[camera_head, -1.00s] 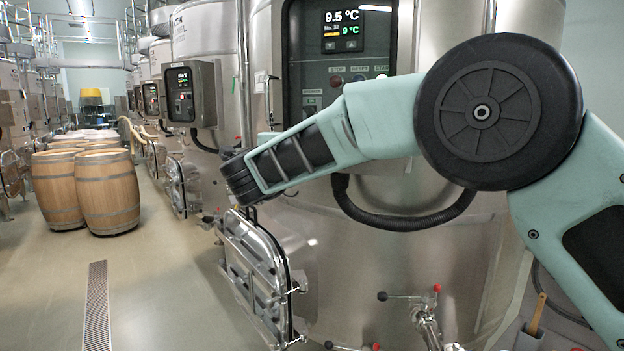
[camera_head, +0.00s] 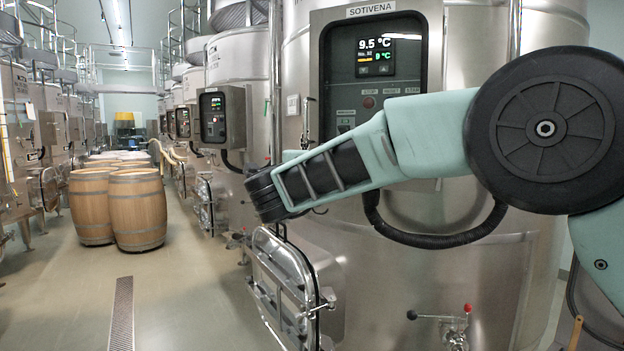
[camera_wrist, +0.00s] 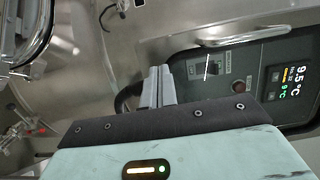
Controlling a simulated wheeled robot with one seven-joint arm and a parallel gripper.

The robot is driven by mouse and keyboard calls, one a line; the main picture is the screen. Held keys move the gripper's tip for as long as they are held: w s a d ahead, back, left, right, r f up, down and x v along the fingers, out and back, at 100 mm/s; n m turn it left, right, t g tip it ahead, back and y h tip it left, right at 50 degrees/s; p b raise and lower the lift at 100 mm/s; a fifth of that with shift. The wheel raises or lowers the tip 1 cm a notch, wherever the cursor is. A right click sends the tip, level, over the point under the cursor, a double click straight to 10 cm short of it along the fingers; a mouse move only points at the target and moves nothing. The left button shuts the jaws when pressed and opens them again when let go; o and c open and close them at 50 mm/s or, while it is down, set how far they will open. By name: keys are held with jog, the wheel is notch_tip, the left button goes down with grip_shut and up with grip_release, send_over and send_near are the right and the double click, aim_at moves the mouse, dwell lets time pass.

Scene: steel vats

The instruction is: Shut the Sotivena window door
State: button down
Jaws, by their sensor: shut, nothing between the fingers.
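The vat labelled SOTIVENA (camera_head: 400,275) stands at centre right in the head view. Its steel window door (camera_head: 283,285), a framed plate with rounded corners, is low on the vat's left side and stands out at an angle from the wall. My forearm ends above the door's top edge; my gripper is hidden there by the wrist. In the wrist view my gripper (camera_wrist: 158,86) is shut and empty, in front of the vat's steel wall near the control panel (camera_wrist: 230,80). Part of a rounded steel rim (camera_wrist: 32,40), likely the door's, shows at top left.
A black hose (camera_head: 430,238) loops below the control panel (camera_head: 375,75). A red-knobbed valve (camera_head: 455,325) juts out lower right of the door. Wooden barrels (camera_head: 138,210) stand at left. The floor between them and the door is clear, with a drain grate (camera_head: 122,315).

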jog(key=s+a+f+n+y+b, duration=0.1)
jog(key=s+a+n+y+b, duration=0.4)
jog(key=s, duration=0.4)
jog(key=s+f+n+g+y, duration=0.7)
jog(key=s+f+n+g, duration=0.2)
jog(key=s+f+n, duration=0.45)
jog(key=s+d+f+n+g+h, duration=0.4)
jog(key=s+d+f, duration=0.4)
jog(key=s+d, duration=0.3)
jog(key=s+d+f+n+g+h+b, duration=0.1)
jog(key=s+d+f+n+g+h, duration=0.3)
jog(key=s+d+f, duration=0.4)
jog(key=s+d+n, duration=0.1)
jog(key=s+d, duration=0.2)
jog(key=s, duration=0.2)
jog(key=shift+d+f+g, duration=0.25)
jog(key=shift+d+g, duration=0.05)
jog(key=shift+d, duration=0.1)
jog(key=shift+s+n, duration=0.1)
jog(key=shift+n, duration=0.15)
